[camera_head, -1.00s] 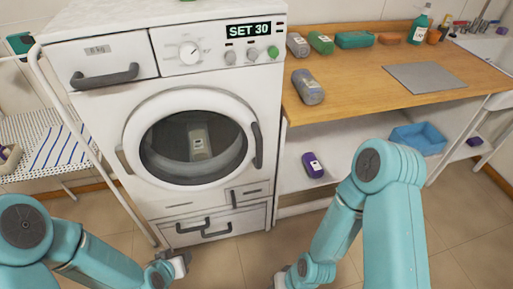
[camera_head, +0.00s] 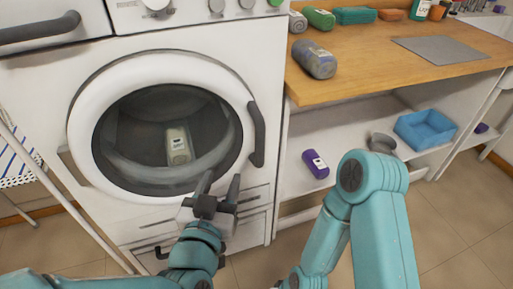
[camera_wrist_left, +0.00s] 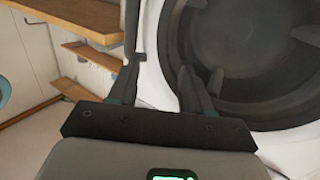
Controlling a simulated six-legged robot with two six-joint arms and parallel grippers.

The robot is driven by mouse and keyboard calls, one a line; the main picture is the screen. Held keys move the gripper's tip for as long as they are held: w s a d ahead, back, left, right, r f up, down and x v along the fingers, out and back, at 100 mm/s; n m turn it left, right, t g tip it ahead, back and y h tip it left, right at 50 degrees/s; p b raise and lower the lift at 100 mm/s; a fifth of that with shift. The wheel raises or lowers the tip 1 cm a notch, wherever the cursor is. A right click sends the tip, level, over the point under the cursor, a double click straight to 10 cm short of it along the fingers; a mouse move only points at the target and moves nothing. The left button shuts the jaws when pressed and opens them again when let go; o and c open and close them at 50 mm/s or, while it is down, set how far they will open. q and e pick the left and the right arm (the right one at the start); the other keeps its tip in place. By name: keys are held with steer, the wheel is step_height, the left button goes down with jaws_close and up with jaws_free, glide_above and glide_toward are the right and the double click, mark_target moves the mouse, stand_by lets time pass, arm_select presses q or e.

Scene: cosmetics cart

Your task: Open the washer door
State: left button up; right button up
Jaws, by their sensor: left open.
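The washer (camera_head: 50,110) has a round door with a white ring (camera_head: 85,115) and dark glass, and the door looks closed. A dark upright handle (camera_head: 257,135) is on the door's right side. A pale bottle (camera_head: 178,146) shows behind the glass. My left gripper (camera_head: 219,185) is open and empty, with its fingers pointing up in front of the door's lower right edge. It is below and left of the handle, apart from it. In the left wrist view the gripper (camera_wrist_left: 158,82) is beside the door's ring (camera_wrist_left: 150,50). My right gripper is below the picture edge.
The lower shelf holds a purple bottle (camera_head: 316,163), a grey cup (camera_head: 382,142) and a blue bin (camera_head: 425,130). The space before the handle is clear.

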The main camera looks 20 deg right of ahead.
mark_target(259, 141)
arm_select(q)
steer(key=s+d+m+h+b, duration=0.1)
steer(key=s+d+h+b, duration=0.1)
steer(key=s+d, duration=0.1)
steer(key=x, duration=1.6)
steer(key=shift+w+f, duration=0.15)
steer(key=shift+f, duration=0.1)
steer(key=shift+c, duration=0.3)
jaws_close()
